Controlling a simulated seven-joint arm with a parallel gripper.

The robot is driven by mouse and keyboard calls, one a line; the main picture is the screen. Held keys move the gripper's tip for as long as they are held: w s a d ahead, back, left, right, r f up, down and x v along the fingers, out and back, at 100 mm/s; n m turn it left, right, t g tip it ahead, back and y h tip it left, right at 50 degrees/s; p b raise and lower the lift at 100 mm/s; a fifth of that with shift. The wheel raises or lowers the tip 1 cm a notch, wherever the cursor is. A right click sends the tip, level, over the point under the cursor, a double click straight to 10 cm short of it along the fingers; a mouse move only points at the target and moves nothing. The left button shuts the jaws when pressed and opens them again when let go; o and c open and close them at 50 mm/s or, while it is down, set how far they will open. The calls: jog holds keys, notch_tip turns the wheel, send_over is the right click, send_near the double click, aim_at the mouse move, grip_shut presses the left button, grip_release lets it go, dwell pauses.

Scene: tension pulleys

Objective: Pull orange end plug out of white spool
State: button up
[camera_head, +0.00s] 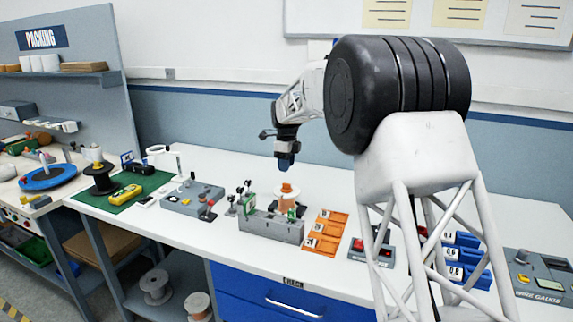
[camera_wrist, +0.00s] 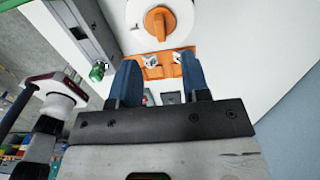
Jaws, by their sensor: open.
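The white spool (camera_head: 279,200) stands on the white bench with the orange end plug (camera_head: 287,188) at its top. In the wrist view the plug (camera_wrist: 158,23) is an orange disc with a raised bar across it, seated in the middle of the round white spool flange (camera_wrist: 128,27). My gripper (camera_head: 286,165) is above the spool, pointing down, with a visible gap to the plug. In the wrist view its blue fingers (camera_wrist: 158,68) are apart with nothing between them. The plug lies beyond the fingertips, toward the top edge. The spool's lower part is partly hidden in the head view.
A grey block fixture (camera_head: 270,226) with green parts stands in front of the spool. An orange tray (camera_head: 322,238) with compartments is to its right. A grey control box (camera_head: 190,198) is on the left. Bench behind the spool is clear up to the wall.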

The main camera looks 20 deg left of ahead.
aim_at(287, 189)
jog(key=shift+f, duration=0.1)
jog(key=shift+f, duration=3.8)
grip_shut()
